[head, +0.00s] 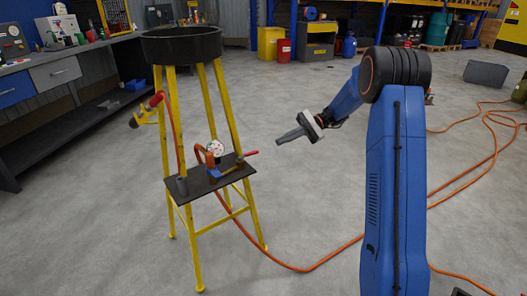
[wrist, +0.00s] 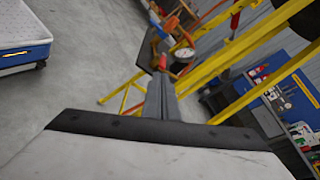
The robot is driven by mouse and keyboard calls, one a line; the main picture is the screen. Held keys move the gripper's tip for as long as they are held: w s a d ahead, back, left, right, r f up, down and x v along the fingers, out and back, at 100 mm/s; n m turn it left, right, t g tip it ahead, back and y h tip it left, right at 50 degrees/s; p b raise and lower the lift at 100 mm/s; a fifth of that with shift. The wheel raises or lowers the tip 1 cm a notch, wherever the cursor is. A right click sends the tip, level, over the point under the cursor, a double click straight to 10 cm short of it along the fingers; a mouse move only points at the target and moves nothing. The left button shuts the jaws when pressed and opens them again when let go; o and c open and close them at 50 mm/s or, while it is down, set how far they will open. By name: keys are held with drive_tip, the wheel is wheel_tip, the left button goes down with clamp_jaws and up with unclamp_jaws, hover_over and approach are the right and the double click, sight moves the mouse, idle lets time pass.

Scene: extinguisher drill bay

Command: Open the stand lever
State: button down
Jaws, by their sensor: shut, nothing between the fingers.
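A yellow stand (head: 211,105) with a black top ring carries a dark shelf (head: 208,185). On the shelf are a round white gauge (head: 214,147) and a blue fitting (head: 213,173). A lever with a red grip (head: 251,153) sticks out past the shelf's right edge; I take it for the stand lever. My gripper (head: 281,141) is shut and empty, right of the red grip and apart from it in the head view. In the wrist view my shut fingers (wrist: 163,90) point towards the shelf, with a red end (wrist: 163,62) just beyond their tips and the gauge (wrist: 184,54) behind.
A red nozzle (head: 156,98) hangs at the stand's left side. An orange hose (head: 320,262) runs over the floor from the stand to the right. A workbench (head: 56,83) stands at the left. Open grey floor lies around the stand.

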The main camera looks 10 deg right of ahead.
drive_tip(key=s+a+r+n+t+h, duration=0.2)
drive_tip(key=s+a+n+h, duration=0.15)
drive_tip(key=n, duration=0.35)
drive_tip(key=n+t+h, duration=0.5)
drive_tip(key=n+t, duration=0.1)
drive_tip(key=n, duration=1.5)
approach(251, 154)
drive_tip(key=s+d+r, duration=0.2)
drive_tip(key=s+d, duration=0.2)
drive_tip(key=s, duration=0.2)
drive_tip(key=w+a+f, duration=0.6)
drive_tip(key=w+f, duration=0.1)
drive_tip(key=f, duration=0.1)
drive_tip(key=shift+w, duration=0.2)
drive_tip(key=shift+f, duration=0.1)
